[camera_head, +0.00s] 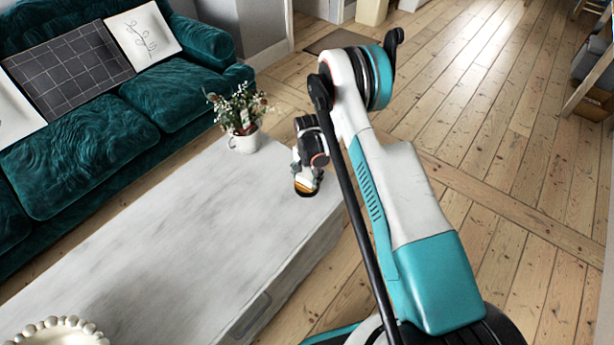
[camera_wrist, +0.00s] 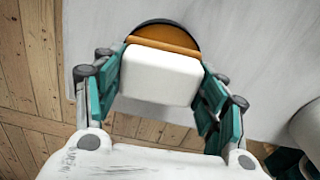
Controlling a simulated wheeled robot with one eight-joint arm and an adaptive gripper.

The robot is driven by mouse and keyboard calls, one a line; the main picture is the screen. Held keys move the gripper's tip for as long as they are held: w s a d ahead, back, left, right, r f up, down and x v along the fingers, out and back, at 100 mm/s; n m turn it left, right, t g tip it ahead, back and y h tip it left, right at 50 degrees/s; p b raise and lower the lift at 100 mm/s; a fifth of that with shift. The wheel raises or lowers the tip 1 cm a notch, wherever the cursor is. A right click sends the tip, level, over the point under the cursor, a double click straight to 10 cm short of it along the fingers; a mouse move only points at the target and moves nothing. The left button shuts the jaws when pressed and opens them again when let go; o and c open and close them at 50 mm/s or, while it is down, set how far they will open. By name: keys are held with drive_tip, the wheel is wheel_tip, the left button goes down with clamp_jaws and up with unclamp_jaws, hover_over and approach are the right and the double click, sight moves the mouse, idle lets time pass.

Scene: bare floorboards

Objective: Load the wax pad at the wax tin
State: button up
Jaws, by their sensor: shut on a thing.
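The wax tin is a round dark-rimmed tin with amber wax inside. It sits near the far right end of the pale table (camera_head: 150,235), and its amber surface (camera_head: 305,187) shows below my gripper (camera_head: 306,172). In the wrist view the tin (camera_wrist: 165,31) lies just beyond the pad. The wax pad is a white block (camera_wrist: 160,76) with a tan strip along its far edge. My gripper (camera_wrist: 162,82) is shut on the block, with teal fingers at its two sides. The pad overlaps the tin in the picture; I cannot tell whether it touches the wax.
A white pot of flowers (camera_head: 243,122) stands on the table left of my gripper. A beaded white bowl (camera_head: 58,332) is at the near left. A teal sofa (camera_head: 80,140) lines the table's far side. The middle of the table is clear.

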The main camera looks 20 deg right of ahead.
sight(307, 176)
drive_tip(key=shift+r+p, duration=1.2)
drive_tip(key=shift+r, duration=2.25)
